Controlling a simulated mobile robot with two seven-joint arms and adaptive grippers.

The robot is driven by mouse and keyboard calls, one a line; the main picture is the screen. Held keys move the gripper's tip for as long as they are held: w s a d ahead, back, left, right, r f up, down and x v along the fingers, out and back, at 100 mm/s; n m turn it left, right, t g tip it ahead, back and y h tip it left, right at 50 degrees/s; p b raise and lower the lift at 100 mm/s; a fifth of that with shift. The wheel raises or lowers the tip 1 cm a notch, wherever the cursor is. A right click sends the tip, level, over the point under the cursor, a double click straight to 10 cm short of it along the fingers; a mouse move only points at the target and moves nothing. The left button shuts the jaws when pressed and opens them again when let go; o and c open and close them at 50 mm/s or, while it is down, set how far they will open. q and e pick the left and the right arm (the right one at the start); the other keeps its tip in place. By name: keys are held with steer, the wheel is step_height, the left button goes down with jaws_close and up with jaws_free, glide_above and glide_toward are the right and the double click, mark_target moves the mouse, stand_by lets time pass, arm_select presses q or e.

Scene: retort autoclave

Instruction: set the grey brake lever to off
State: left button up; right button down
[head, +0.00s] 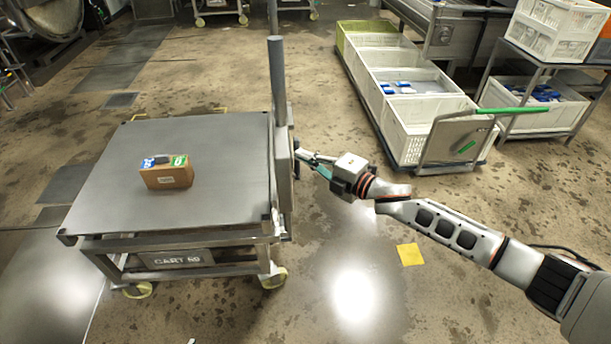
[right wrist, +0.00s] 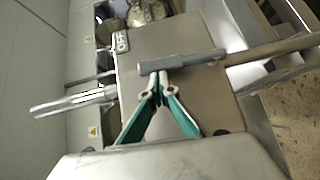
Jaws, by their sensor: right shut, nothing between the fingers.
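The grey brake lever (right wrist: 182,65) shows in the right wrist view as a short grey bar lying across a grey-brown panel (right wrist: 190,98). My right gripper (right wrist: 160,78) is shut and empty. Its teal fingertips are at the lever's near edge, toward its left end; I cannot tell whether they touch it. In the head view the right gripper (head: 301,156) is at the right side of the cart (head: 220,150), beside its upright panel (head: 281,160); the lever cannot be made out there. A small marked plate (right wrist: 121,41) is at the panel's upper left, too small to read surely. My left gripper is not in view.
A brown carton (head: 166,178) with blue and green items sits on the cart top. A grey post (head: 277,75) rises at the cart's right edge. White crates (head: 408,128) on a trolley stand at the back right. Floor right of the cart is open, with a yellow sheet (head: 410,254).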

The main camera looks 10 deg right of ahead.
steer(key=w, duration=0.5)
steer(key=shift+w+f, duration=0.2)
steer(key=shift+w, duration=0.15)
stand_by(0.3)
steer(key=shift+r, duration=0.15)
